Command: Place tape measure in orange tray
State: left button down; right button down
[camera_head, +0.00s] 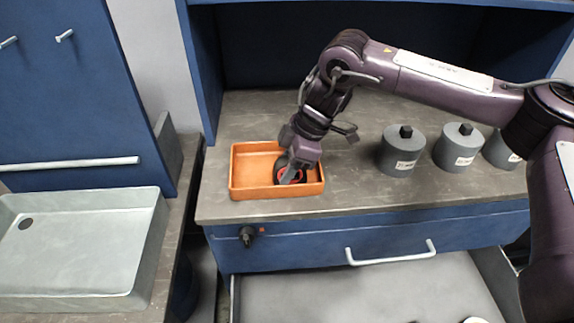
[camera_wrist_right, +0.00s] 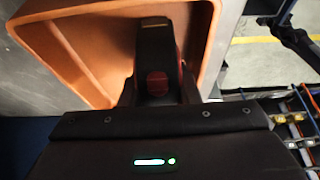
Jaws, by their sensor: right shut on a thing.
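The orange tray (camera_head: 250,165) sits on the grey worktop near its left front corner. The tape measure (camera_head: 283,166), black with a red part, is inside the tray's right half. My right gripper (camera_head: 291,177) reaches down into the tray and is shut on the tape measure. In the right wrist view the tape measure (camera_wrist_right: 158,60) stands between the fingers, with the orange tray (camera_wrist_right: 75,45) around it. Whether it touches the tray floor is hard to tell. My left gripper is in neither view.
Several grey cylinders with black knobs (camera_head: 402,150) stand on the worktop to the right. An open drawer (camera_head: 370,290) is below the front edge. A pale sink basin (camera_head: 80,245) is at the left. The worktop (camera_head: 350,185) between tray and cylinders is clear.

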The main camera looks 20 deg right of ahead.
jog(key=c, duration=1.5)
grip_release()
jog(key=shift+f, duration=0.1)
jog(key=o, duration=0.4)
jog(key=shift+r, duration=0.25)
jog(key=b+v, duration=0.1)
jog(key=v, duration=0.5)
jog(key=shift+w+d+b, duration=0.1)
jog(key=shift+b, duration=0.25)
jog(key=p+v, duration=0.1)
jog(key=v, duration=0.4)
jog(key=shift+d+r, duration=0.1)
jog(key=shift+r, duration=0.25)
